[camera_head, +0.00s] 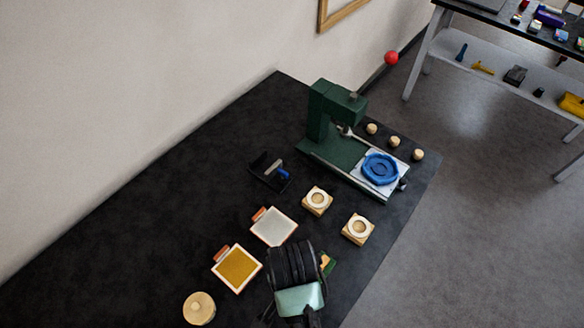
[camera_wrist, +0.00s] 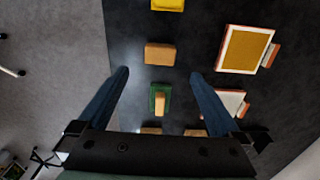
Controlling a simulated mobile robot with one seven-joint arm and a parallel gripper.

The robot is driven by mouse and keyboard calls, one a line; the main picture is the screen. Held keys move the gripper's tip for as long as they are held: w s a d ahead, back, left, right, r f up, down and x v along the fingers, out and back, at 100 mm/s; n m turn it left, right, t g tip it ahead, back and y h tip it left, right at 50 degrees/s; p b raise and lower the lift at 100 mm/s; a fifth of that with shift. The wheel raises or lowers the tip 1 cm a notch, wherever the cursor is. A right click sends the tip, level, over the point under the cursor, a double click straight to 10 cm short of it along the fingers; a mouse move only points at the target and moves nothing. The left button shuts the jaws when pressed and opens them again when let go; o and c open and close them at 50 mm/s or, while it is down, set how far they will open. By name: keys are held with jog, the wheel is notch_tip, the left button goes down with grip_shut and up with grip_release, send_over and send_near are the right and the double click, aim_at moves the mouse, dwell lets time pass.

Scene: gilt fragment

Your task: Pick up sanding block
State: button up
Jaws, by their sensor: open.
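A small block with a tan wooden part on a green base (camera_wrist: 160,98) looks like the sanding block. It lies on the dark table between the lines of my two fingers in the wrist view. In the head view its green and tan corner (camera_head: 328,264) shows just right of my arm, which hides the rest. My gripper (camera_wrist: 159,76) is open and empty, its two blue fingers wide apart on either side of the block. I cannot tell its exact height above the table. A plain tan block (camera_wrist: 160,53) lies beside the green-based one, hidden in the head view.
A gold panel (camera_head: 238,268) and a pale panel (camera_head: 274,226) lie left of my arm. Two square wooden blocks with rings (camera_head: 317,201) (camera_head: 358,228) lie beyond it. A green press (camera_head: 335,150) stands at the back. A round wooden piece (camera_head: 199,308) is front left.

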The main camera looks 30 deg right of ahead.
jog(key=f, duration=0.4)
jog(key=shift+s+f, duration=0.2)
jog(key=shift+f, duration=0.1)
jog(key=shift+w+d+f+p, duration=0.1)
jog(key=shift+f+p, duration=0.25)
jog(key=shift+f, duration=1.3)
jog(key=shift+w+d+f+p, duration=0.1)
jog(key=shift+f+p, duration=0.2)
jog(key=shift+f, duration=1.3)
jog(key=shift+c, duration=0.2)
jog(key=c, duration=1.3)
jog(key=shift+r, duration=0.15)
notch_tip(320, 180, up, 10)
jog(key=shift+f+b, duration=0.1)
jog(key=shift+b, duration=0.25)
